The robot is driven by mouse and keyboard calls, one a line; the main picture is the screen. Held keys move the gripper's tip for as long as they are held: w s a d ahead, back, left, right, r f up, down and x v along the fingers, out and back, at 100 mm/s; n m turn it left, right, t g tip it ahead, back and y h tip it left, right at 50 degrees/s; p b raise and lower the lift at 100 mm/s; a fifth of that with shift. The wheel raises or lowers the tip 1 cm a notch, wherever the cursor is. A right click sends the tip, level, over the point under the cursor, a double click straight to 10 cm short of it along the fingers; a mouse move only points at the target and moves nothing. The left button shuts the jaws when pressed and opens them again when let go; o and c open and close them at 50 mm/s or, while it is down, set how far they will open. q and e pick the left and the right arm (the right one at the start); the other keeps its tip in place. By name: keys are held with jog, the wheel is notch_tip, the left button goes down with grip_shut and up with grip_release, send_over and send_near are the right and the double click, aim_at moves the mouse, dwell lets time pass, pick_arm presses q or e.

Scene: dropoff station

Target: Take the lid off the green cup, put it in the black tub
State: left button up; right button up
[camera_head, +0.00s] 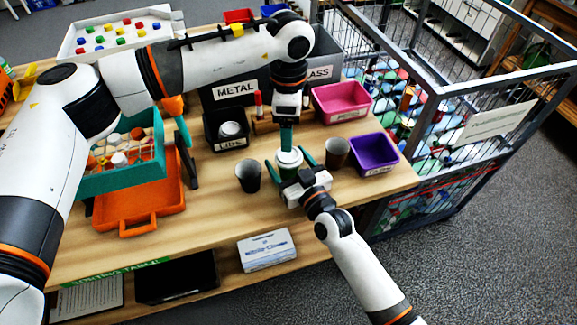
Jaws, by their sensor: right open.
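The green cup (288,172) stands on the table with a white lid (289,157) on top. My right gripper (289,164) is open, with one green finger on each side of the cup; whether they touch it I cannot tell. My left gripper (286,145) points straight down at the lid from above. Its fingers overlap edge-on, so their opening and any contact with the lid are unclear. The black tub (226,143), labelled for lids, stands to the left and behind the cup, with a white lid inside.
Dark cups stand left (248,177) and right (336,152) of the green cup. A purple bin (373,155) and a pink bin (341,101) are at the right. Behind stands the metal bin (234,90). A teal crate (122,180) and orange tray (139,207) lie left.

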aim_at(288, 154)
jog(key=shift+c, duration=0.6)
jog(key=c, duration=1.2)
pick_arm(q)
jog(key=shift+o, duration=0.5)
pick_arm(e)
jog(key=shift+c, duration=0.9)
pick_arm(q)
jog(key=shift+o, duration=0.3)
jog(key=n, duration=0.1)
jog(key=r+n, duration=0.1)
jog(key=n, duration=0.1)
jog(key=shift+s, duration=0.35)
jog(key=f+n, duration=0.4)
jog(key=n, duration=0.1)
jog(key=f+n+t, duration=0.1)
jog(key=f+n, duration=0.3)
jog(key=n, duration=0.1)
jog(key=shift+w+a+f+t+h, duration=0.1)
jog(key=shift+w+f+t+h, duration=0.1)
jog(key=shift+f+t+h, duration=0.15)
